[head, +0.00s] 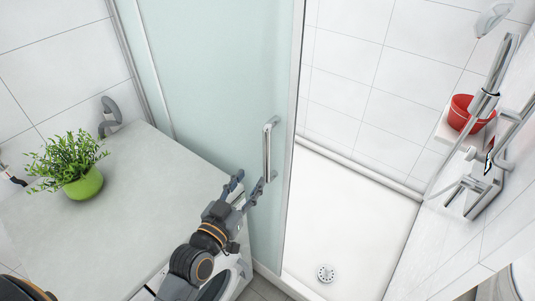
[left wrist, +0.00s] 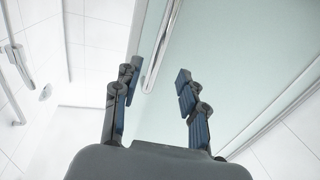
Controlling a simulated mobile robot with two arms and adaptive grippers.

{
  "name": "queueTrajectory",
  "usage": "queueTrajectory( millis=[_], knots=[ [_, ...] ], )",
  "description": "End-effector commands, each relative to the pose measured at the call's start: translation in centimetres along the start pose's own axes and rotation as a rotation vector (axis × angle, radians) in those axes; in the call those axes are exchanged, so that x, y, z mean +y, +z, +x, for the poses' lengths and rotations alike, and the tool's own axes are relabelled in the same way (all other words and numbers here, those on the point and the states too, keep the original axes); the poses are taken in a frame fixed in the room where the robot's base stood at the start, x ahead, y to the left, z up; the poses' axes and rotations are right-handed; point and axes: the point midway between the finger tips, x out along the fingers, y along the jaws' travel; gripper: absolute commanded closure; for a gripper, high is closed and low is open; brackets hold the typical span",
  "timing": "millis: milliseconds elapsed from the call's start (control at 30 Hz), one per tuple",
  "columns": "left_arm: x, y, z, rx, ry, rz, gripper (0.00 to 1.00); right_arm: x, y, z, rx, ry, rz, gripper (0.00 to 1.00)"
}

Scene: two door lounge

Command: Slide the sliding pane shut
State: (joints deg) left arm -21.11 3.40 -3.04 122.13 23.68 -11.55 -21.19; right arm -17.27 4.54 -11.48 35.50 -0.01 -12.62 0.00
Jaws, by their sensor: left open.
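The sliding pane (head: 215,85) is a frosted, pale green glass panel at the left of the shower in the head view. To its right there is a wide open gap into the shower. A vertical chrome handle (head: 267,150) is on the pane near its right edge. My left gripper (head: 248,187) is open, just below and left of the handle's lower end. In the left wrist view the pane (left wrist: 225,60) fills the right side, and the handle (left wrist: 160,50) runs upward beyond and between the open fingers (left wrist: 155,85). Contact with the handle cannot be made out. My right gripper is not in view.
A grey counter (head: 120,220) with a green potted plant (head: 82,180) stands left of the pane. The white shower tray (head: 350,220) is clear except for its drain (head: 326,273). Chrome fittings (head: 485,170) and a red bowl (head: 470,113) are on the right wall.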

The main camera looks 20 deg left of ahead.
Motion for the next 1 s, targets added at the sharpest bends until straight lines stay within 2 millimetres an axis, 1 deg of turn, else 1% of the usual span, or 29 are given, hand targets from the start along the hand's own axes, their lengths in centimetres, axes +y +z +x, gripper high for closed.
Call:
queueTrajectory(
  millis=[33,300,400,500,700,967,1000],
  knots=[
    [0.0,-0.3,1.1,0.002,-0.001,-0.002,0.58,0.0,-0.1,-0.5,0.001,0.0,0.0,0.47],
    [0.0,-0.3,6.6,0.001,-0.001,-0.001,0.58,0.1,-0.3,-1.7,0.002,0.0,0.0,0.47],
    [0.0,-0.2,8.2,-0.001,0.0,-0.002,0.58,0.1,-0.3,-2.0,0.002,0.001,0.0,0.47],
    [0.0,-0.1,9.4,-0.001,0.0,-0.001,0.58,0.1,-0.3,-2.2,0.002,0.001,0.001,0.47],
    [0.0,0.0,10.5,-0.002,0.0,-0.001,0.58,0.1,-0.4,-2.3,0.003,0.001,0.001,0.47],
    [0.0,0.1,10.5,-0.002,0.0,0.0,0.58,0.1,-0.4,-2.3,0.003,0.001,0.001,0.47],
    [0.0,0.1,10.5,-0.002,0.0,0.0,0.66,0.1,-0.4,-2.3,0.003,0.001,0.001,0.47]
  ],
)
